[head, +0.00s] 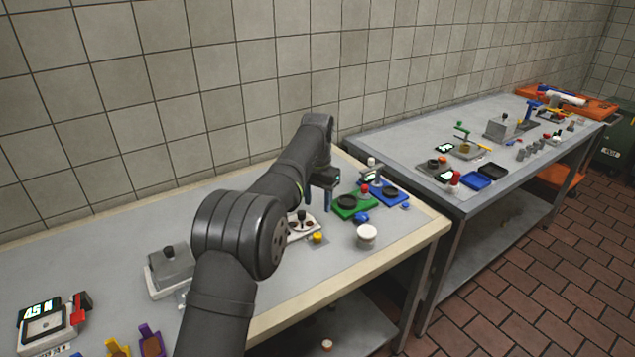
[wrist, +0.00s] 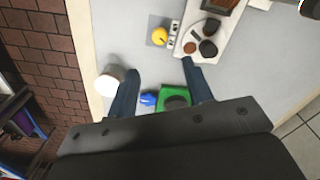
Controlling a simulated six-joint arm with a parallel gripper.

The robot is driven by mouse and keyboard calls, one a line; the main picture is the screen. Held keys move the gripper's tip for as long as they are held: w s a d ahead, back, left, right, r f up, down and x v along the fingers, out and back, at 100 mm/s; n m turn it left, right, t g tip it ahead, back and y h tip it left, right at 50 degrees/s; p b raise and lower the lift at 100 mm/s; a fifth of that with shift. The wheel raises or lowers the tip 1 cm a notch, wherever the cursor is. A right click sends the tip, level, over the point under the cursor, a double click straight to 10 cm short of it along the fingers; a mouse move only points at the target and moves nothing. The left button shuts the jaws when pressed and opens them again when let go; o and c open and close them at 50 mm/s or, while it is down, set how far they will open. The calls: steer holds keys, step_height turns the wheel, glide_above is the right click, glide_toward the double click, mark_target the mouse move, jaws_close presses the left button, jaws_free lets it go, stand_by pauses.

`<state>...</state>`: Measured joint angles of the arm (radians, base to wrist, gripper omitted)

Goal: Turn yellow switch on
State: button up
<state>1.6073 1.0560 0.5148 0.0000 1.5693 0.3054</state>
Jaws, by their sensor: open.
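The yellow switch (head: 317,238) is a small yellow knob on a grey base, on the near table beside a white device (head: 302,228). In the wrist view the yellow knob (wrist: 159,36) sits just ahead of my fingertips, between their lines, with the white device to its right. Whether it is on or off cannot be told. My gripper (head: 318,207) points down above the table, behind the knob in the head view. In the wrist view my gripper (wrist: 160,66) has its two blue-grey fingers wide apart, with nothing between the tips.
A green device (head: 354,206) with a blue knob (head: 362,217) and a blue device (head: 388,196) stand right of my gripper. A white tub (head: 367,236) stands near the table's front edge. A grey lidded box (head: 170,268) is left. A second table (head: 400,148) holds more items.

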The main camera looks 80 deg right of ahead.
step_height(320, 180, up, 6)
glide_above(317, 235)
stand_by(0.7)
step_height(317, 235, down, 18)
steer(key=shift+d+r, duration=0.1)
steer(key=shift+r, duration=0.15)
stand_by(0.3)
steer(key=shift+f, duration=0.15)
steer(key=n, duration=1.2)
steer(key=shift+r, duration=2.4)
stand_by(0.4)
